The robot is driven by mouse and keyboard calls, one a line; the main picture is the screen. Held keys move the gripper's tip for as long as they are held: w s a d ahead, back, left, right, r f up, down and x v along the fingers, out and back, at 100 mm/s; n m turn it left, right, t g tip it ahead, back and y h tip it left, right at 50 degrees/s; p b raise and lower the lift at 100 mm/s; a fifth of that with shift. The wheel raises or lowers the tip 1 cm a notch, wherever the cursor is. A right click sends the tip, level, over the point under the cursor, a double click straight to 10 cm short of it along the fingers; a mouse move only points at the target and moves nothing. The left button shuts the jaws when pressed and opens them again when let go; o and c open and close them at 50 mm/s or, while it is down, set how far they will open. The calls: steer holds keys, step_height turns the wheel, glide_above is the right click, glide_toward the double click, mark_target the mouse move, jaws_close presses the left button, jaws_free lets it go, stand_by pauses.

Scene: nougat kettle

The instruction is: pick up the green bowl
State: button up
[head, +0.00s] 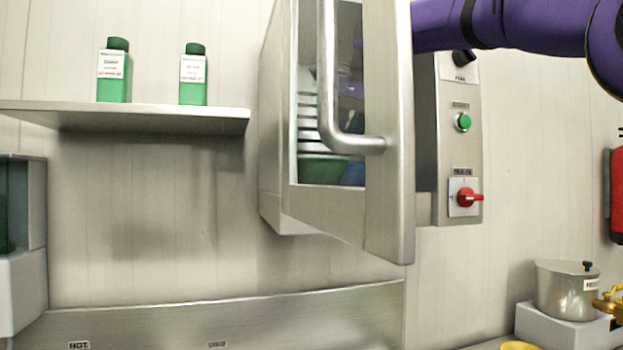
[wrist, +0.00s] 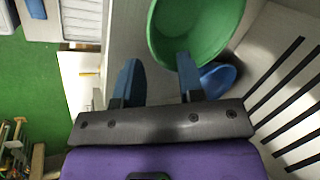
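The green bowl (wrist: 205,25) is inside the wall cabinet (head: 287,215). In the head view, part of the bowl (head: 322,168) shows through the door's window. In the wrist view it is at the top, right of centre, with its near rim close to my fingertips. My gripper (wrist: 158,62) is open, with two blue fingers apart. The right finger overlaps the bowl's near edge in the picture, and the left finger is just outside its left edge. I cannot tell whether either touches it. In the head view my gripper is hidden behind the cabinet door.
The cabinet door (head: 390,130) stands open, with a bent metal handle (head: 330,90). A blue bowl (wrist: 217,79) is beside the green one. Slotted cabinet wall (wrist: 290,100) is close on the right. A shelf (head: 150,115) holds two green bottles. A pot (head: 567,292) stands lower right.

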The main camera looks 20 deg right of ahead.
steer(key=x, duration=0.3)
steer(key=shift+w+a+f, duration=0.1)
steer(key=shift+f, duration=0.3)
steer(key=shift+d+x, duration=0.15)
steer(key=shift+x, duration=1.15)
steer(key=shift+d+x, duration=0.15)
steer(key=shift+x, duration=1.2)
steer(key=shift+f, duration=0.1)
steer(key=shift+c, duration=0.2)
jaws_close()
